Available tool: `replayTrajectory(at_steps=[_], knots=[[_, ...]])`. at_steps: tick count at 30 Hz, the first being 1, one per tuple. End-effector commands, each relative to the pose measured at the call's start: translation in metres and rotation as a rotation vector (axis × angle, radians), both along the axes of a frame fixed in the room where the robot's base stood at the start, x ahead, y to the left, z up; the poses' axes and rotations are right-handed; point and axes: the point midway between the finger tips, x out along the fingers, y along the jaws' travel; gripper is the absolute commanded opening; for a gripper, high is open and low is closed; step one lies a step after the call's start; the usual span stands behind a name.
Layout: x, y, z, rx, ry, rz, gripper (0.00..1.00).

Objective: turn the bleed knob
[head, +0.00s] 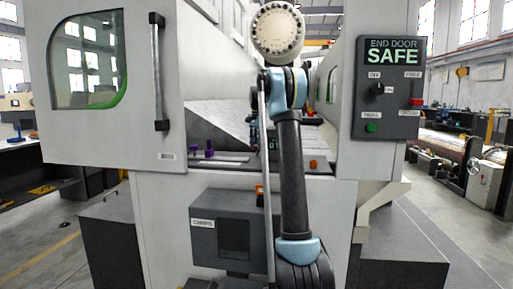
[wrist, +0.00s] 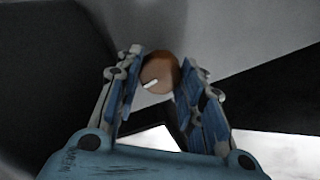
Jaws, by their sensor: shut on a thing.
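In the wrist view a round orange-brown knob (wrist: 158,72) with a short white mark sits between the two blue finger pads of my gripper (wrist: 160,80). The mark is near its lower edge and slopes slightly up to the right. My gripper is shut on the knob, with a pad at its left and right sides. In the head view my arm rises in front of the machine opening, and I cannot make out the fingers or the held knob clearly there.
A control panel (head: 388,100) reading "END DOOR SAFE" is at right. Purple pieces (head: 209,149) and an orange piece (head: 313,164) sit on the ledge. A grey "CHIPS" box (head: 207,250) stands below.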

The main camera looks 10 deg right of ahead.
Motion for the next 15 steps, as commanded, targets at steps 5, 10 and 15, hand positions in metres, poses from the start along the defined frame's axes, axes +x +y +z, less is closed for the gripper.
replayTrajectory(at_steps=[5,10,15], knots=[[0.0017,0.0030,0.0001,0.003,-0.004,-0.073,0.12],[0.0019,0.0034,0.0002,0.004,-0.005,-0.111,0.12],[0.0022,0.0038,0.0002,0.005,-0.005,-0.126,0.12]])
